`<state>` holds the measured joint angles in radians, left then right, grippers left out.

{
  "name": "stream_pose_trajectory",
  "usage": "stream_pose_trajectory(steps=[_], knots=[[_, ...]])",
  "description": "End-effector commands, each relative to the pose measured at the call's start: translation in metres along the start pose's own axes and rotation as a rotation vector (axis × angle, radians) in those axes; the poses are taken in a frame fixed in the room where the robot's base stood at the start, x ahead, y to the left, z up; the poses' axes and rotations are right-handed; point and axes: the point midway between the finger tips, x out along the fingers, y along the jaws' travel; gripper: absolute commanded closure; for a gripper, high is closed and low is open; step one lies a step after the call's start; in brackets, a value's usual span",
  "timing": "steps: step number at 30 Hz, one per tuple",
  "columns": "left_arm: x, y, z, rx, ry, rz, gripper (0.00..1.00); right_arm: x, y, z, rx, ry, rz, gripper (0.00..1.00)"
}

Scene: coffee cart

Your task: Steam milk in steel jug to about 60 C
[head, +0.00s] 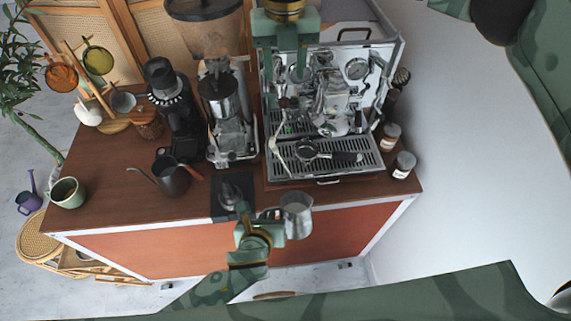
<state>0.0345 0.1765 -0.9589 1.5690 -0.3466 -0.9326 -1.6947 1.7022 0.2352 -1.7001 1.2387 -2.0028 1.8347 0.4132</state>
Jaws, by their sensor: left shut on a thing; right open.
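The steel jug (297,217) is held upright near the counter's front edge, below the espresso machine in the picture. My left gripper (272,217) is shut on the jug at its left side, where the handle is. White shows inside the jug, but I cannot tell how full it is. The espresso machine (325,160) stands at the back right with its chrome group and a pale, thin wand (277,150) at its left front. A portafilter (310,151) lies on its drip tray. My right gripper (295,62) is open and empty above the machine's top.
A grinder (221,105) and a black device (177,115) stand left of the machine. A dark kettle (172,176) and a black mat with a tamper (230,196) are on the counter. Jars (403,165) stand at the right edge.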

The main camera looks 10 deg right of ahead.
Motion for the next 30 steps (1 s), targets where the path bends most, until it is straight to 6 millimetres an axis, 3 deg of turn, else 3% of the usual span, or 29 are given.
stream_pose_trajectory(steps=[13,30], knots=[[-0.037,-0.009,-0.016,-0.001,0.001,0.000,1.00,-0.027,0.000,0.000,0.000,-0.002,0.000,0.56],[-0.040,-0.010,-0.019,-0.001,0.000,0.000,1.00,-0.027,0.000,0.000,0.000,-0.002,0.000,0.56]])
